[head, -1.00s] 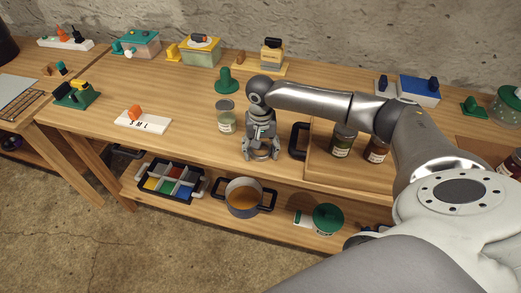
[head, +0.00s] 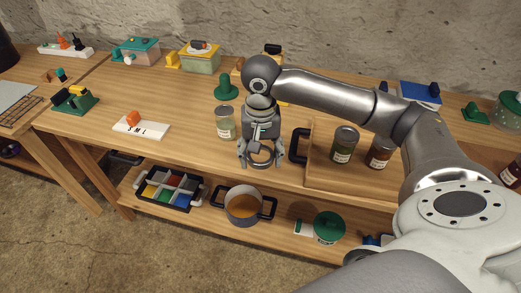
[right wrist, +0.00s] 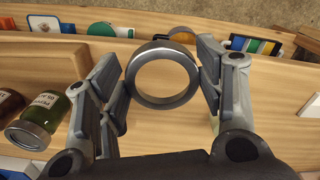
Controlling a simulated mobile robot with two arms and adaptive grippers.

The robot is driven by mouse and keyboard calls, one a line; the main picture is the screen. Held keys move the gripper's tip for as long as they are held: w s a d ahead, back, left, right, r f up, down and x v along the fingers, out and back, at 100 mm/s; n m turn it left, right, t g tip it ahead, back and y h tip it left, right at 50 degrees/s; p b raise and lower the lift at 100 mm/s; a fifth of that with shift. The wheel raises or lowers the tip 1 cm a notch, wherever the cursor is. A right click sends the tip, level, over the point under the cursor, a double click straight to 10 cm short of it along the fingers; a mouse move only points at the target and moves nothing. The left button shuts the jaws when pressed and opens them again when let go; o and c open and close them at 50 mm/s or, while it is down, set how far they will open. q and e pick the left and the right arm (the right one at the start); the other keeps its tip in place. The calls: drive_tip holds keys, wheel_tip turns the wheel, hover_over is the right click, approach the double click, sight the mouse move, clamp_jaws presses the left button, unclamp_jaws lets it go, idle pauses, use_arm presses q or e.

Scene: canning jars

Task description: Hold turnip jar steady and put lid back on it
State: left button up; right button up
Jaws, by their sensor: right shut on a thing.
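A glass jar with pale contents (head: 225,123) stands upright on the workbench, just left of my right gripper; its label is too small to read, so I cannot confirm it is the turnip jar. My right gripper (head: 261,158) points down and is shut on a grey metal ring-shaped lid band (right wrist: 165,101). In the right wrist view the fingers (right wrist: 164,78) press on opposite sides of the ring, and its middle shows open. The ring appears held above the bench, apart from the jar. My left gripper is not in view.
A dark green jar (head: 343,145) and a reddish-brown jar (head: 380,152) stand on a wooden tray (head: 320,172) with a black handle, to the right. A green knobbed piece (head: 226,87) stands behind the pale jar. A pot (head: 244,205) sits on the lower shelf.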

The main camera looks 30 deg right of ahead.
sight(261, 166)
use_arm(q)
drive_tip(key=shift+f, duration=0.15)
use_arm(e)
drive_tip(key=s+a, duration=0.1)
drive_tip(key=s+a+r, duration=0.1)
drive_tip(key=s, duration=0.1)
drive_tip(key=s+a+r, duration=0.1)
drive_tip(key=shift+s+r, duration=0.25)
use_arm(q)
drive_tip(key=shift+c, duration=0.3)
